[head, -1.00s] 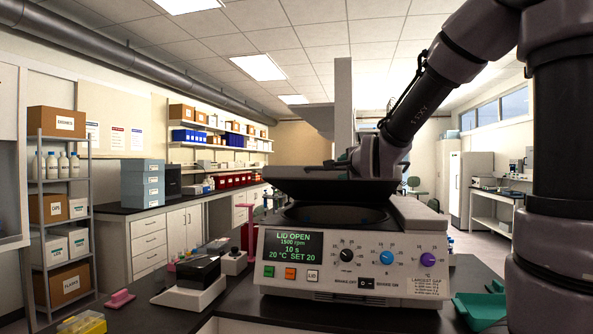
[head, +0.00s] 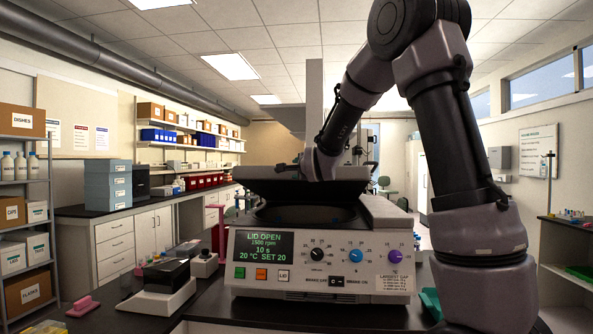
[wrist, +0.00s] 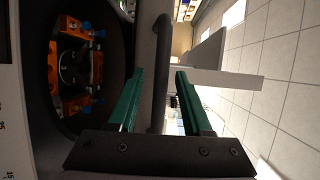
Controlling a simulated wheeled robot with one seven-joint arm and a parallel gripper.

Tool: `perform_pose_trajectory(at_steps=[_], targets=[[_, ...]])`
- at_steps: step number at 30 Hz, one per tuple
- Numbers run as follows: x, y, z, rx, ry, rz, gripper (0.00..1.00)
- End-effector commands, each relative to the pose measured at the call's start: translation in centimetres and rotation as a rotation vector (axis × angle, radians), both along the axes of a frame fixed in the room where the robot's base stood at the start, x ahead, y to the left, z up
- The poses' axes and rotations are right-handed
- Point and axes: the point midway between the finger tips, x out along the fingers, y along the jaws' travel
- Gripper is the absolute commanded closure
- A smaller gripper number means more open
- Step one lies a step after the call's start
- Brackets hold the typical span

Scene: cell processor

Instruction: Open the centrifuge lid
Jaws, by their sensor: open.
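The white centrifuge (head: 240,295) stands on the dark bench in the middle of the head view, and its display reads "LID OPEN". Its dark lid (head: 270,187) is raised above the bowl (head: 300,217) and tilted, with a gap below it. In the wrist view the rotor (wrist: 78,65) with orange buckets and blue-capped tubes shows in the bowl at left. My gripper (wrist: 157,75) is open, its two green fingers on either side of the grey lid panel and a dark bar. I cannot tell whether they touch. In the head view the fingers are hidden behind the lid.
A small white device with a dark top (head: 164,285) and a pink item (head: 83,307) stand left of the centrifuge. A pink rack (head: 218,232) is close to its left side. A green item (head: 431,304) lies to its right, partly behind my arm.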

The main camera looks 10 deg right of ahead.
Motion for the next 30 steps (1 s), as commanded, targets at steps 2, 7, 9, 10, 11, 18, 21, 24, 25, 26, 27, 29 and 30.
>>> perform_pose_trajectory(at_steps=[2, 7, 9, 10, 11, 18, 21, 24, 25, 26, 27, 29, 30], targets=[[0.01, 0.00, 0.00, 0.000, 0.000, 0.000, 0.50], [-0.02, 0.01, 0.02, 0.000, 0.000, 0.000, 0.73], [-0.02, 0.01, 0.02, 0.000, 0.000, 0.000, 1.00], [-0.02, 0.01, 0.02, 0.000, 0.000, 0.000, 1.00], [-0.03, 0.01, 0.02, 0.000, 0.000, 0.000, 1.00], [-0.04, 0.01, 0.02, 0.000, 0.000, 0.000, 1.00], [-0.04, 0.01, 0.02, 0.000, 0.000, 0.000, 1.00], [-0.04, 0.02, 0.03, 0.000, 0.000, 0.000, 1.00], [-0.04, 0.02, 0.03, 0.000, 0.000, 0.000, 1.00], [-0.04, 0.02, 0.03, 0.000, 0.000, 0.000, 1.00], [-0.04, 0.02, 0.03, 0.000, 0.000, 0.000, 1.00], [-0.04, 0.01, 0.03, 0.000, 0.000, 0.000, 1.00], [-0.04, 0.01, 0.03, 0.000, 0.000, 0.000, 1.00]])
